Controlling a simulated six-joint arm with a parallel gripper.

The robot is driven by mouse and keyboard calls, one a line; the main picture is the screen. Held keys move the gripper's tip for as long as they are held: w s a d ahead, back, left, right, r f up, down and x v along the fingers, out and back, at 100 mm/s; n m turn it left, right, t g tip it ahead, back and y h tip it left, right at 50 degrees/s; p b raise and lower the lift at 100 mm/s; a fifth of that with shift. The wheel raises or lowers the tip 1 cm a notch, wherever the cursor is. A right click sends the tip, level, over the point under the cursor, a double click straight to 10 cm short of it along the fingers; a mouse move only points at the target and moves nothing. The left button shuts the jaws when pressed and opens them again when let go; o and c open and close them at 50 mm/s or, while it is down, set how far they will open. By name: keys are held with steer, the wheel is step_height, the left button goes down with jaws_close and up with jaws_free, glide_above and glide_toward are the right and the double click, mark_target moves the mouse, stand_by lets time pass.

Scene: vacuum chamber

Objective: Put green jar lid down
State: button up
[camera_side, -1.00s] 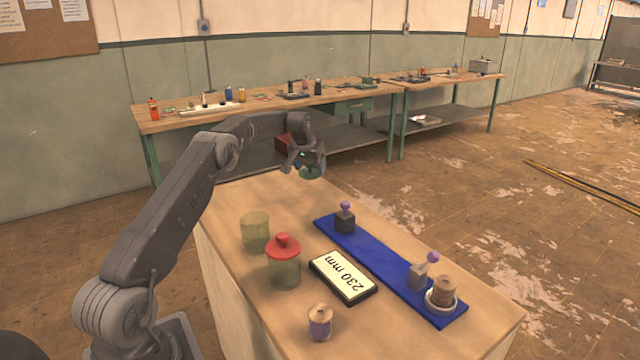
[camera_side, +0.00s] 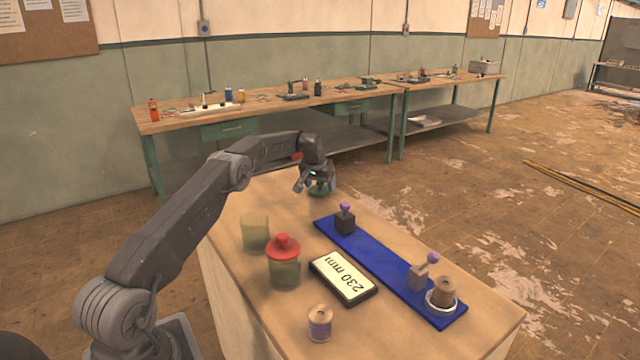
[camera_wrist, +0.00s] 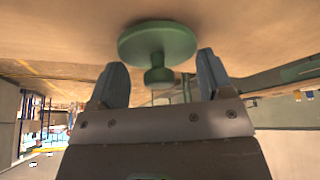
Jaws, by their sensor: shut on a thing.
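The green jar lid (camera_side: 321,190) is a round disc with a knob, at or just above the far end of the wooden table; I cannot tell if it touches. In the wrist view the lid (camera_wrist: 158,42) has its knob between the fingers. My gripper (camera_side: 318,184) points down and is shut on the lid; it also shows in the wrist view (camera_wrist: 161,77). An open greenish glass jar (camera_side: 255,232) stands nearer on the table. A second glass jar (camera_side: 284,271) wears a red lid (camera_side: 283,247).
A blue mat (camera_side: 385,262) holds two blocks with purple knobs and a spool in a white ring. A "230 mm" display (camera_side: 343,276) and a thread spool (camera_side: 320,323) lie nearer. The table (camera_side: 262,200) is clear around the green lid.

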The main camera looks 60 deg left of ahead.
steer(key=o, duration=1)
steer(key=shift+f, duration=0.15)
steer(key=v, duration=1.2)
steer(key=s+d+r+m, duration=0.1)
steer(key=s+d+r, duration=0.3)
steer(key=d, duration=0.4)
steer(key=s+d+r+m+t+h, duration=0.1)
steer(key=s+d+r, duration=0.2)
steer(key=d+r, duration=0.3)
steer(key=s+d+r+m, duration=0.1)
steer(key=s+d+r, duration=0.25)
steer(key=d, duration=0.55)
steer(key=s+d+f+m, duration=0.1)
steer(key=s+d+f, duration=0.1)
steer(key=s+d, duration=0.3)
steer(key=s+d+f+m+h, duration=0.1)
steer(key=s+d, duration=0.4)
steer(key=s, duration=0.6)
steer(key=s+d+f+m, duration=0.1)
steer(key=s+d+f, duration=0.2)
steer(key=s, duration=0.6)
steer(key=shift+d+m+t+h, duration=0.3)
steer(key=shift+d+m, duration=0.1)
steer(key=shift+d, duration=0.75)
